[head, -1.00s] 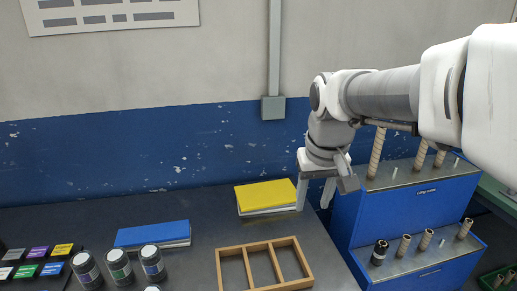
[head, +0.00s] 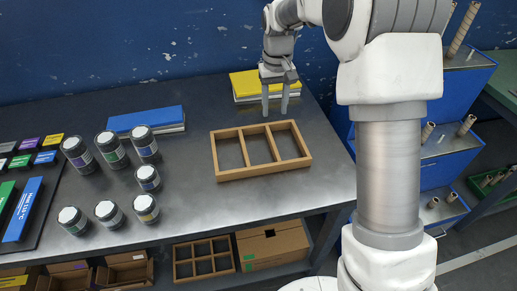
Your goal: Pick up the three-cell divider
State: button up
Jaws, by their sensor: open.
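The three-cell divider (head: 232,174) is a light wooden frame with three open cells in a row. It lies flat on the dark metal table, right of the middle in the head view. My gripper (head: 275,107) points down with its two fingers apart and nothing between them. It is behind the divider in the picture, in front of the yellow book, and does not appear to touch the divider. The exact height of the fingertips above the table is hard to tell.
A yellow book (head: 242,85) and a blue book (head: 147,119) lie at the back of the table (head: 250,206). Several dark jars (head: 113,155) stand to the left. A blue stepped rack (head: 452,150) is on the right. A multi-cell wooden divider (head: 204,267) sits below the table.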

aim_at(273, 143)
notch_tip(273, 143, down, 14)
jog(key=shift+w+d+b, duration=0.1)
jog(key=shift+w+b, duration=0.05)
jog(key=shift+b, duration=1.05)
grip_shut()
